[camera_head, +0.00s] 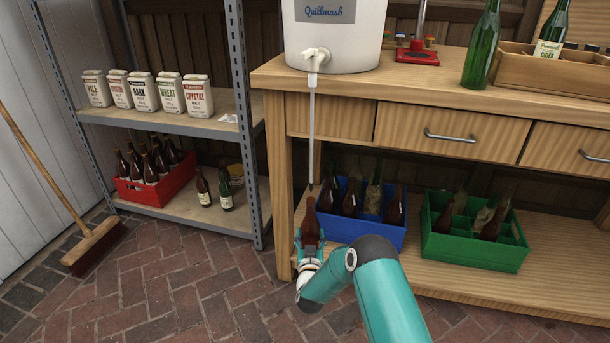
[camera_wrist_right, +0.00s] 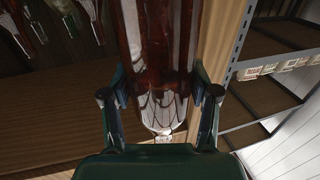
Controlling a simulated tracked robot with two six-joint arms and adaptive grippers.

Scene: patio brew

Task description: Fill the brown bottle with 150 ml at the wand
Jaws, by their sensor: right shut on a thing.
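The brown bottle (camera_head: 310,224) stands upright in my right gripper (camera_head: 310,243), below the tip of the wand (camera_head: 312,130). The wand is a thin pale tube hanging from the tap (camera_head: 316,56) of the white Quillmash bucket (camera_head: 335,35). The wand's lower tip is just above or at the bottle's mouth; I cannot tell whether it is inside. In the right wrist view the bottle (camera_wrist_right: 158,50) is between both fingers (camera_wrist_right: 160,100), which are shut on it. The level inside the bottle is not clear. My left gripper is not in view.
A blue crate (camera_head: 365,232) with several bottles stands on the bench's lower shelf, close right of the bottle. A green crate (camera_head: 475,248) is further right. The bench leg (camera_head: 279,180) is close on the left. A metal rack (camera_head: 245,130) and broom (camera_head: 92,245) stand further left.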

